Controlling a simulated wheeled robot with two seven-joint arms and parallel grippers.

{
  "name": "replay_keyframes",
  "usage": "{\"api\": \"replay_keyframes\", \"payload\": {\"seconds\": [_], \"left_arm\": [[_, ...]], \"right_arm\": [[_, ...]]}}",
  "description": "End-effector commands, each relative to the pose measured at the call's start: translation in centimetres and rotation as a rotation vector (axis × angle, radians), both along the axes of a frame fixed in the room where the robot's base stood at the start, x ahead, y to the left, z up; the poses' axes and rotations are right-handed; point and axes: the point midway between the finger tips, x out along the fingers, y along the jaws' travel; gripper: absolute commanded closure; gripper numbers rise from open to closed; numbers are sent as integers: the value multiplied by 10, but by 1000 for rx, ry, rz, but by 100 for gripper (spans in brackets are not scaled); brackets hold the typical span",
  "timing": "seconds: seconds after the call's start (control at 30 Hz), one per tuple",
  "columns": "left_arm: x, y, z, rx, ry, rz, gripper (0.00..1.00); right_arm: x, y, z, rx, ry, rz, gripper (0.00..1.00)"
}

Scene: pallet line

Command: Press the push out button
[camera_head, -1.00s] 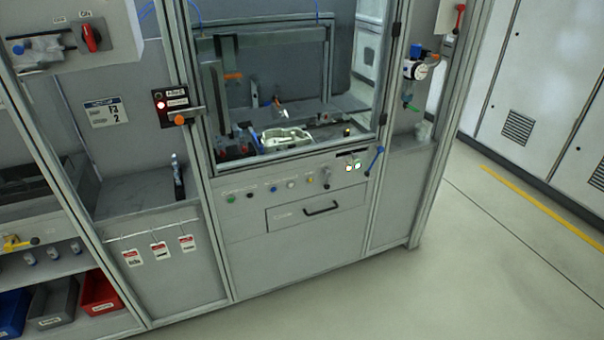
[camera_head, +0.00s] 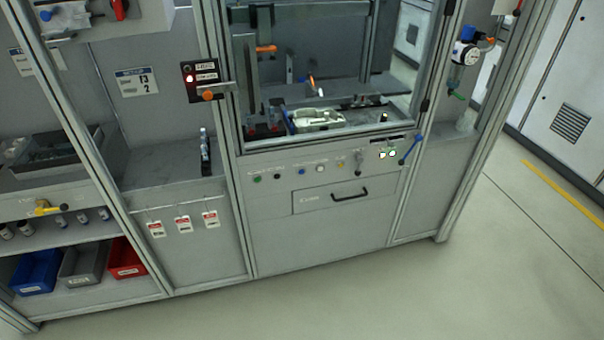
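A row of small controls runs along the grey panel below the machine window. It holds a green button (camera_head: 257,178), a black button (camera_head: 277,175), a blue button (camera_head: 301,171), a white button (camera_head: 319,168) and a yellow one (camera_head: 340,164). A switch (camera_head: 358,160) and a pair of lit buttons (camera_head: 387,153) sit at the right end. Their labels are too small to read, so I cannot tell which is the push out button. A separate black control box (camera_head: 202,73) with a red light is on the post at left. Neither of my grippers is in view.
A drawer with a black handle (camera_head: 350,195) is below the controls. A blue lever (camera_head: 411,150) sticks out beside the lit buttons. An orange knob (camera_head: 207,95) juts from the left post. The floor (camera_head: 400,290) in front is clear.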

Motion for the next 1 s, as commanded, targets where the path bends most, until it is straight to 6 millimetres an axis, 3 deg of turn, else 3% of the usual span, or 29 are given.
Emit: {"api": "replay_keyframes", "payload": {"seconds": [0.03,0.2,1.0], "left_arm": [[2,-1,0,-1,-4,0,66],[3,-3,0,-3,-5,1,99],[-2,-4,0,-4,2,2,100]], "right_arm": [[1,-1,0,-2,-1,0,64],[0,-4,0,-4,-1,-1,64],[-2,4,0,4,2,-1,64]]}}
